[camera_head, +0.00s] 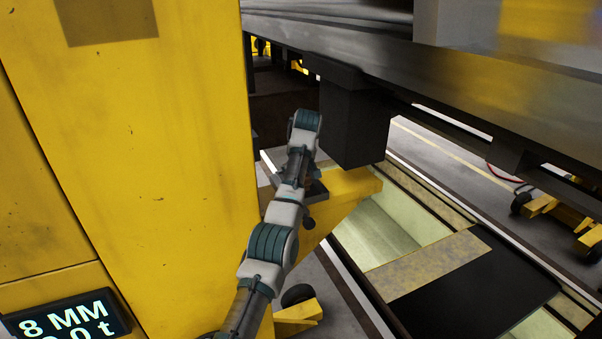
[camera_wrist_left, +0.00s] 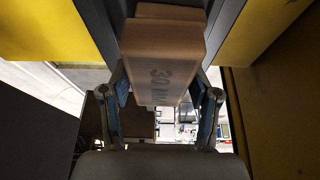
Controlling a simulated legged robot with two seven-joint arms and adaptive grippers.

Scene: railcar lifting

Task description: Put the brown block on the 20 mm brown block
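The brown block (camera_wrist_left: 160,52), marked "30 M…", fills the upper middle of the left wrist view. My left gripper (camera_wrist_left: 161,78) has one finger against each side of it and appears shut on it. A second brown piece (camera_wrist_left: 170,12) shows at the block's upper end; I cannot tell whether it is the 20 mm block or whether the two touch. In the head view one arm of mine reaches up between the yellow column and the dark post under the railcar; its gripper and the blocks are hidden there. My right gripper is not in view.
A yellow lifting column (camera_head: 140,150) with a display (camera_head: 68,318) reading "8 MM" stands at left. A dark post (camera_head: 355,120) hangs under the railcar beam (camera_head: 450,80), above a yellow arm (camera_head: 345,195). An open pit (camera_head: 380,235) lies below right.

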